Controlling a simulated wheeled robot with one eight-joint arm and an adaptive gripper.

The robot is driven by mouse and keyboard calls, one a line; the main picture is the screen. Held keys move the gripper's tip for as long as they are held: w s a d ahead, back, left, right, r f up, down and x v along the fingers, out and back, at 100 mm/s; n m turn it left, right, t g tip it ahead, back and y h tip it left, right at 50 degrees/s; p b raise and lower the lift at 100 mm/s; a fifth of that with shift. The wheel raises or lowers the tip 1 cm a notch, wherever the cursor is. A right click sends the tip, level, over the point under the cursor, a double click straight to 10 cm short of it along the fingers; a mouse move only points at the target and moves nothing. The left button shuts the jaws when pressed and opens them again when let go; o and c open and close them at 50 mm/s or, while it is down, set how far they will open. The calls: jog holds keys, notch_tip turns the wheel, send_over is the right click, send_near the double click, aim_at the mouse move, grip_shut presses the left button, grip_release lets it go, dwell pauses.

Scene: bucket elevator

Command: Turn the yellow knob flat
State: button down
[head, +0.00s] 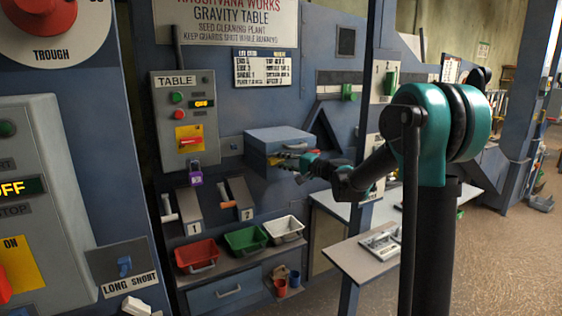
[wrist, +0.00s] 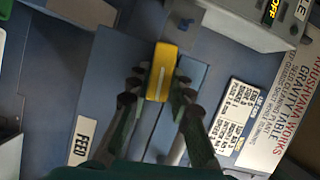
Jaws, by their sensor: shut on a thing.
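The yellow knob (wrist: 162,68) is a block with a pale line along its length, upright and slightly tilted in the wrist view. It sits on a blue panel (wrist: 117,85) with a FEED label (wrist: 82,141). My gripper (wrist: 160,88) has one finger on each side of the knob and is shut on it. In the head view my gripper (head: 293,161) is at the front of a blue box (head: 278,138), and the knob shows only as a small yellow patch (head: 275,160), partly hidden by the fingers.
Left of the box is the TABLE control panel (head: 186,120) with a purple padlock (head: 195,174). Two numbered levers sit below it. Red (head: 197,255), green (head: 246,238) and white (head: 283,229) bins stand on a shelf. A pale bench (head: 362,262) lies under my arm.

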jog(key=shift+f+m+y, duration=0.1)
jog(key=shift+m+y, duration=0.2)
jog(key=shift+m, duration=0.3)
jog(key=c, duration=1.4)
grip_release()
jog(key=shift+o, duration=0.2)
jog(key=v, duration=1.2)
jog(key=shift+f, duration=0.2)
